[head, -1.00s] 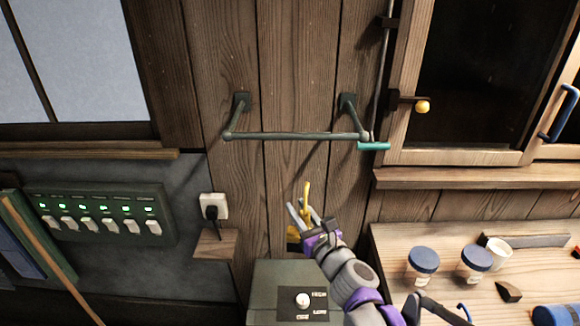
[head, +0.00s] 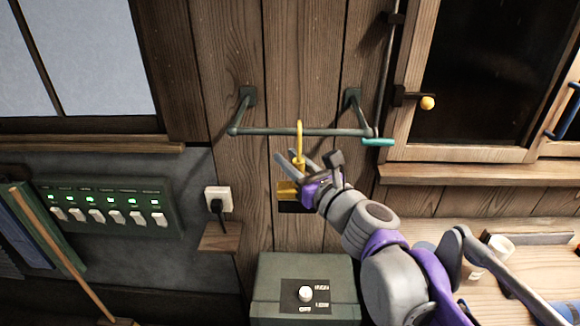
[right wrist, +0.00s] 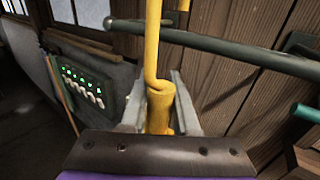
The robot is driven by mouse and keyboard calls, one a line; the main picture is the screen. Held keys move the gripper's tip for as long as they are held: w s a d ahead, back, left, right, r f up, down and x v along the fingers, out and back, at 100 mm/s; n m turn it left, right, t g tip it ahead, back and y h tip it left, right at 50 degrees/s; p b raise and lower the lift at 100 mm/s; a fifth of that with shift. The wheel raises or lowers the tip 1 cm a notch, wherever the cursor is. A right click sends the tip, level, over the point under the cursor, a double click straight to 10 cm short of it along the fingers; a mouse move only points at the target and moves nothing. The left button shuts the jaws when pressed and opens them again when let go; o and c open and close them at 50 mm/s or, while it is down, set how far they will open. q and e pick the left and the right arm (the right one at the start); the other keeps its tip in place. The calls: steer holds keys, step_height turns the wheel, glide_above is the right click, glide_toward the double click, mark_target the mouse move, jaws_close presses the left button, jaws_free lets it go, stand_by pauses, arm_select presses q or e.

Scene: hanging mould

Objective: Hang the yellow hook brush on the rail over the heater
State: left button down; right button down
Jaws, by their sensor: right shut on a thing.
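The yellow hook brush (head: 299,142) is upright in my right gripper (head: 297,164), which is shut on its shank. Its yellow block and dark bristles hang below the fingers, partly hidden by them. The hook's top overlaps the dark green rail (head: 262,132) in the head view. In the right wrist view, the brush's shaft (right wrist: 153,45) passes in front of the rail (right wrist: 225,47), and a yellow end shows above and beyond it. I cannot tell whether the hook touches the rail. The heater (head: 272,296), a green box with a white knob, stands below. My left gripper is out of view.
A teal-ended piece (head: 378,142) is at the rail's right end. A window cabinet with a yellow knob (head: 427,103) and a wooden ledge (head: 480,174) are on the right. A socket with a plug (head: 217,200) and a switch panel (head: 105,208) are on the left.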

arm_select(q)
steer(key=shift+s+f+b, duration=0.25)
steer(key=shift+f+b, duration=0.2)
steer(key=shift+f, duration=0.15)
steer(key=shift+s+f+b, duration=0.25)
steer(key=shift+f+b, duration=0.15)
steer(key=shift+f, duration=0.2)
arm_select(e)
steer(key=w+f, duration=0.2)
steer(key=w, duration=0.3)
steer(key=shift+w+f, duration=0.3)
steer(key=shift+w, duration=0.05)
steer(key=c, duration=0.6)
jaws_free()
